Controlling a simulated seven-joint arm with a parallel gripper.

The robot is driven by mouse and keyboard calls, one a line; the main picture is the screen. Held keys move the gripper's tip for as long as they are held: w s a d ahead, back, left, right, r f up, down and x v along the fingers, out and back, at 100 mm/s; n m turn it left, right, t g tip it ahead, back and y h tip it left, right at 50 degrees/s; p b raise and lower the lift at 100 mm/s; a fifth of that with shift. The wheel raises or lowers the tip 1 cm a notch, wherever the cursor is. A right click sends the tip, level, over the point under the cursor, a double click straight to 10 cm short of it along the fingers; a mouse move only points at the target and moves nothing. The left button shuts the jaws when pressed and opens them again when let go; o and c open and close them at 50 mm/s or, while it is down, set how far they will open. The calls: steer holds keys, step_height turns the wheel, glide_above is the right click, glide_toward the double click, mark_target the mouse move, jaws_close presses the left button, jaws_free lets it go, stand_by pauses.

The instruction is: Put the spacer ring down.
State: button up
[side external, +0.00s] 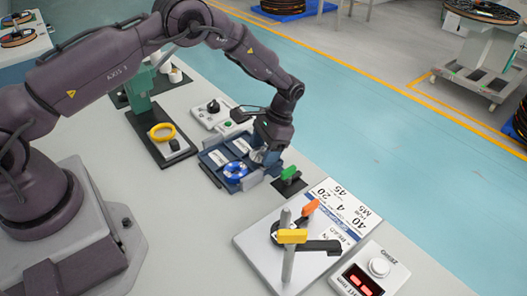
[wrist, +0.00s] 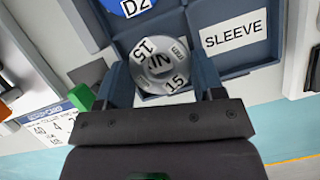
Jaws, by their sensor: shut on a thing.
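My gripper (side external: 268,152) is low over the right part of the dark blue tray (side external: 253,181). In the wrist view my gripper (wrist: 161,70) has a finger on each side of a round silver piece, which I take as the spacer ring (wrist: 150,82). The ring is at a tray compartment beside the one labelled SLEEVE (wrist: 234,34). I cannot tell whether it touches the tray floor. In the side view the fingers mostly hide it.
A blue ring (side external: 236,171), marked D2 in the wrist view (wrist: 136,5), lies in the tray. A green block (side external: 289,173) stands close right of the gripper. A plate with a post and yellow arm (side external: 291,236) is in front. A yellow ring (side external: 162,132) lies behind left.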

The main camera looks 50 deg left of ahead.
steer(key=shift+s+f, duration=0.1)
steer(key=shift+f, duration=1)
steer(key=o, duration=0.8)
steer(key=shift+s, duration=0.1)
steer(key=shift+o, duration=0.2)
steer(key=shift+r, duration=0.4)
steer(key=shift+o, duration=0.5)
steer(key=a+v, duration=0.1)
steer(key=v, duration=1.2)
steer(key=shift+d, duration=0.5)
steer(key=s+r+t, duration=0.2)
steer(key=s+r, duration=0.2)
steer(key=r, duration=0.3)
steer(key=s+r+n+t, duration=0.1)
steer(key=s+r, duration=0.2)
steer(key=r, duration=0.4)
steer(key=s+r+t, duration=0.2)
steer(key=s+r, duration=0.2)
steer(key=r, duration=0.3)
steer(key=s+r+n+t, duration=0.1)
steer(key=s+t, duration=0.4)
steer(key=s, duration=1.4)
steer(key=shift+a+r+h, duration=0.3)
steer(key=shift+r+h, duration=0.05)
steer(key=shift+h, duration=0.05)
